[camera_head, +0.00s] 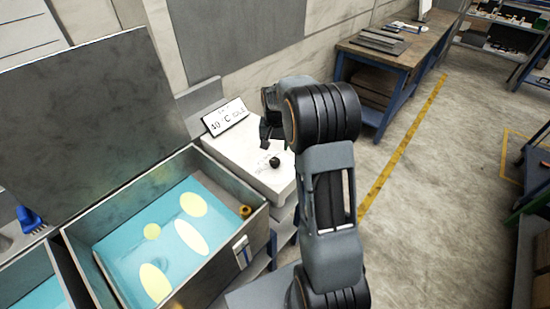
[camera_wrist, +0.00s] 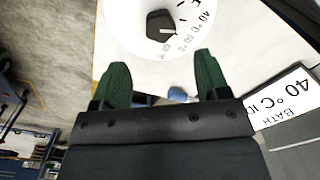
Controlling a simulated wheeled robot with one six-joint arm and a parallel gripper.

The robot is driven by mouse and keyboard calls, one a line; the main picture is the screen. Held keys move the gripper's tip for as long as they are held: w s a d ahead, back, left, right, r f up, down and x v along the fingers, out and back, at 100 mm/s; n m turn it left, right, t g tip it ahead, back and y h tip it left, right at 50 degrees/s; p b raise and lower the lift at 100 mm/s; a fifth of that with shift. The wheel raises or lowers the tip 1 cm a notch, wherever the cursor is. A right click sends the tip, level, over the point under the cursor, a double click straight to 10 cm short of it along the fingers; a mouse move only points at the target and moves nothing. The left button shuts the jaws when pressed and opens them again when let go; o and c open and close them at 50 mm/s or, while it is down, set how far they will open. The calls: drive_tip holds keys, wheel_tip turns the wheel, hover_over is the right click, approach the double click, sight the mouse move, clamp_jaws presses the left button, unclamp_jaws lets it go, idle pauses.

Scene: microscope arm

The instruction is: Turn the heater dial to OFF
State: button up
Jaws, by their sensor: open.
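The heater dial (camera_head: 275,162) is a small black knob on top of a white heater box (camera_head: 253,178). In the wrist view the dial (camera_wrist: 161,25) is a dark faceted knob on a white round face with printed marks, some reading like 40. A light line on the knob points right; I cannot tell which mark it meets. My gripper (camera_head: 268,132) is above the box, close to the dial. Its green fingers (camera_wrist: 163,72) are open, with nothing between them, and the dial lies beyond the fingertips.
A white display (camera_head: 225,117) reading 40 °C IDLE stands behind the dial. An open metal bath (camera_head: 98,212) with blue liquid and yellow discs is at left. A small brass fitting (camera_head: 245,211) sits at its right corner.

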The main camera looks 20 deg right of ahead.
sight(275, 161)
wheel_tip(275, 161, down, 8)
drive_tip(key=shift+f+p, duration=0.1)
drive_tip(key=shift+p, duration=0.6)
drive_tip(key=shift+c, duration=0.5)
drive_tip(key=c, duration=0.8)
drive_tip(key=shift+c, duration=0.2)
